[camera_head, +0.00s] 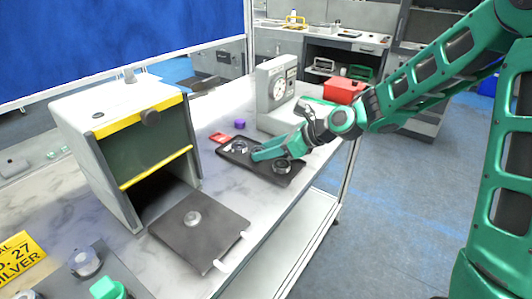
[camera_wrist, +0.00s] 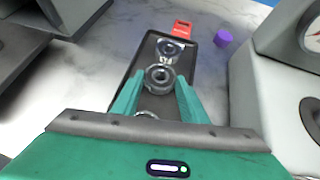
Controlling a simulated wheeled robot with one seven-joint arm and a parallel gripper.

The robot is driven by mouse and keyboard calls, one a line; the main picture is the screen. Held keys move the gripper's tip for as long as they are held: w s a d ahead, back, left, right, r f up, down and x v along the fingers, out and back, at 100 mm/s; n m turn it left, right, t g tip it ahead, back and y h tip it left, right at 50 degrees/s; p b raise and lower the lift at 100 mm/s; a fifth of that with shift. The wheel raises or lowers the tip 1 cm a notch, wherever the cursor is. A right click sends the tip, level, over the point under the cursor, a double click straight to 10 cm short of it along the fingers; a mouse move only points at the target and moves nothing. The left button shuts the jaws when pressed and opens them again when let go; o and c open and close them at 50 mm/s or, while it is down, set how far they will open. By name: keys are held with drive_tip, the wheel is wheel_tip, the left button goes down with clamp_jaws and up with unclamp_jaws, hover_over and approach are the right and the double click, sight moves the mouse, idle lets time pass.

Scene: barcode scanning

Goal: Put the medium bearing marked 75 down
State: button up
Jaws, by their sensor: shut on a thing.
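My gripper (camera_wrist: 160,80) reaches down over a dark tray (camera_wrist: 193,60) in the wrist view. Its teal fingers are shut on the medium bearing (camera_wrist: 160,77), a metal ring between the fingertips. The bearing is at or just above the tray; I cannot tell if it touches. The 75 marking is not readable. Another bearing (camera_wrist: 170,48) lies beyond it, and one below is mostly hidden by the gripper. In the head view, my gripper (camera_head: 256,154) is over the tray (camera_head: 262,172), with a bearing (camera_head: 282,166) at the tray's near right and another (camera_head: 238,147) at the far left.
A red tag (camera_head: 220,137) and a purple cylinder (camera_head: 240,124) lie beyond the tray. A grey scale with a dial (camera_head: 277,85) stands behind. A box with yellow edges (camera_head: 110,125) and a dark plate (camera_head: 200,228) are to the left. A red box (camera_head: 344,90) is at the back.

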drive_tip(key=shift+f, duration=0.4)
drive_tip(key=shift+f, duration=0.15)
drive_tip(key=shift+s+f, duration=0.1)
drive_tip(key=shift+s+d+f, duration=0.1)
drive_tip(key=shift+s+f, duration=0.1)
drive_tip(key=shift+f, duration=0.25)
drive_tip(key=o, duration=1.2)
drive_tip(key=shift+f, duration=0.2)
drive_tip(key=shift+o, duration=0.2)
drive_tip(key=shift+s+r, duration=0.1)
drive_tip(key=shift+a+r, duration=0.2)
drive_tip(key=shift+r, duration=0.3)
drive_tip(key=v, duration=1.2)
drive_tip(key=shift+w+d+r, duration=0.1)
drive_tip(key=shift+w+r, duration=0.15)
drive_tip(key=shift+w, duration=0.1)
